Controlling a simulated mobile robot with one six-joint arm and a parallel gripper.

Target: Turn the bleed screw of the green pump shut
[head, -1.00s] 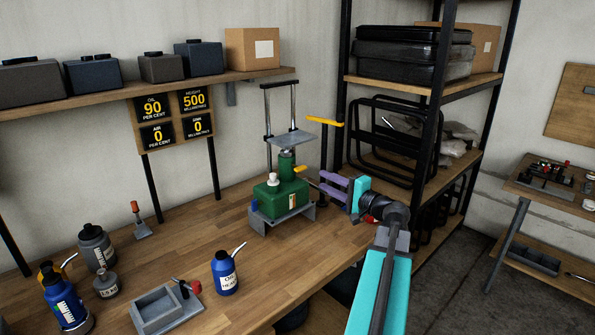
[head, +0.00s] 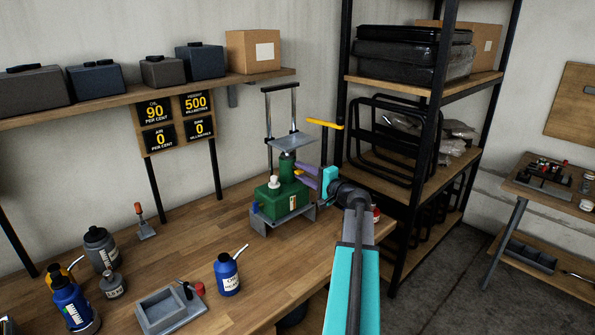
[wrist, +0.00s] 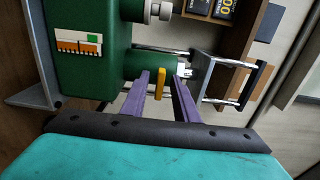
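The green pump (head: 281,198) stands on a grey bracket base on the workbench; its green body also fills the upper left of the wrist view (wrist: 80,75). A small yellow lever, apparently the bleed screw (wrist: 160,86), sticks out from the pump's side. My gripper (wrist: 170,74) has its purple fingers open, one on each side of this lever. In the head view my gripper (head: 303,172) is at the pump's right side and partly hides the lever.
A grey plate on two chrome rods (head: 289,140) rises above the pump. A yellow handle (head: 325,124) stands behind my gripper. A blue oil bottle (head: 227,272) and grey tray (head: 169,306) are nearer on the bench. Panels (head: 176,122) read oil 90, height 500, air 0.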

